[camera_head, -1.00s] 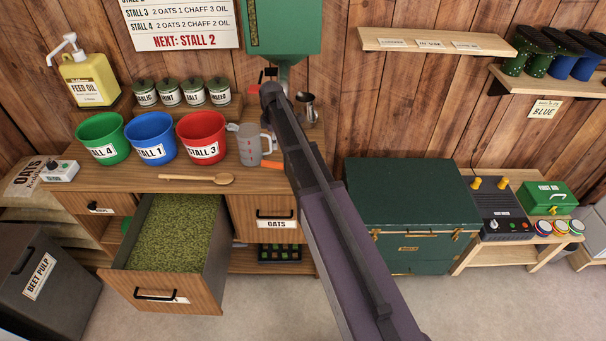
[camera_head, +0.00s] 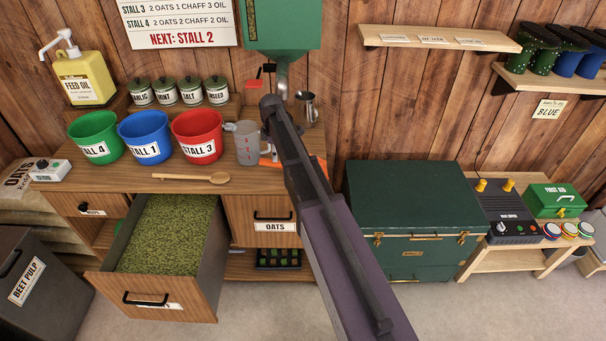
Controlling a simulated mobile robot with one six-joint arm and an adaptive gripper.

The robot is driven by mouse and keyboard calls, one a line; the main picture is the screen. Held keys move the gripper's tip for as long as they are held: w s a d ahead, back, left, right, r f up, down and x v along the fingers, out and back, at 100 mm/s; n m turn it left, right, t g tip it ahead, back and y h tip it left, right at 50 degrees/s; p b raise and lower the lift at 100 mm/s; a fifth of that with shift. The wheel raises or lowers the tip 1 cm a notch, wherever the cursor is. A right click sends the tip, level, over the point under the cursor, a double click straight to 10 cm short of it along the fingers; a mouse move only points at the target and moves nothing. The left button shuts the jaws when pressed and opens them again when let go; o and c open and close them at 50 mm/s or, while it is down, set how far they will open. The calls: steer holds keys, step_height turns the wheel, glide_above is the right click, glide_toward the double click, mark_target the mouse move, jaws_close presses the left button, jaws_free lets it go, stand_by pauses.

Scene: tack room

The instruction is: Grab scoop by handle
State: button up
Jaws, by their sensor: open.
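My arm (camera_head: 318,205) rises from the lower right across the counter, and its far end (camera_head: 272,108) is over the back right of the counter. My gripper's fingers are hidden behind the arm, so I cannot see their contact with anything. A metal vessel with a flared lip (camera_head: 306,108) stands just right of the arm's far end; I cannot tell whether it is the scoop. Orange parts (camera_head: 269,162) show on both sides of the arm at counter height; I cannot tell what they belong to. No scoop handle is clearly visible.
A grey measuring jug (camera_head: 247,146) stands close left of the arm. The red bucket (camera_head: 197,132), blue bucket (camera_head: 145,132) and green bucket (camera_head: 95,132) stand in a row. A wooden spoon (camera_head: 192,177) lies in front. An open chaff-filled drawer (camera_head: 210,275) juts out below.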

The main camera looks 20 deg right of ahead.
steer(key=shift+f, duration=0.2)
stand_by(0.3)
steer(key=shift+w+f+b, duration=0.15)
steer(key=shift+f+b, duration=2.35)
steer(key=shift+b, duration=0.1)
steer(key=shift+d, duration=0.1)
jaws_close()
